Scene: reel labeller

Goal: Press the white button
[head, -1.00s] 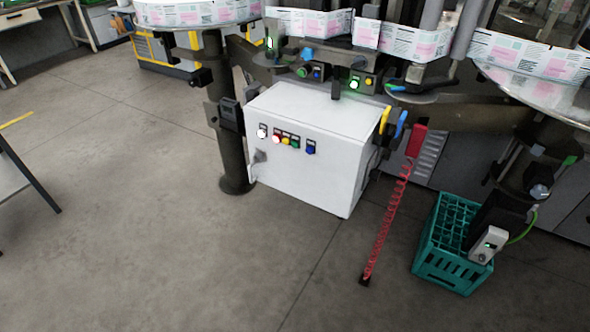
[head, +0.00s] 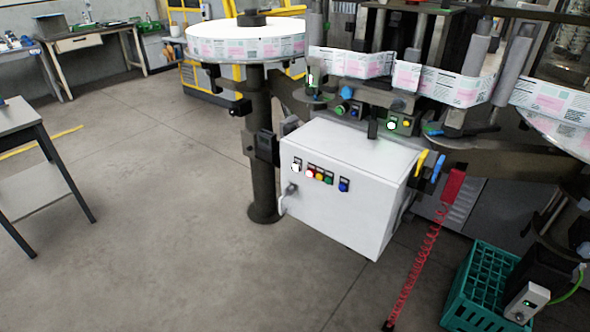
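The white button (head: 296,167) is at the left end of a row of coloured buttons on the front of a white control cabinet (head: 345,217). Red, yellow, green and blue buttons (head: 328,178) sit to its right, and a dark rotary switch (head: 291,188) is below it. The cabinet stands under the labelling machine, a few steps ahead. Neither of my grippers shows in the head view.
A green crate (head: 473,290) and a red coiled hose (head: 424,255) are on the right. A grey table (head: 30,165) stands at the left edge. A dark column (head: 260,140) rises left of the cabinet. The floor (head: 180,230) in front is open.

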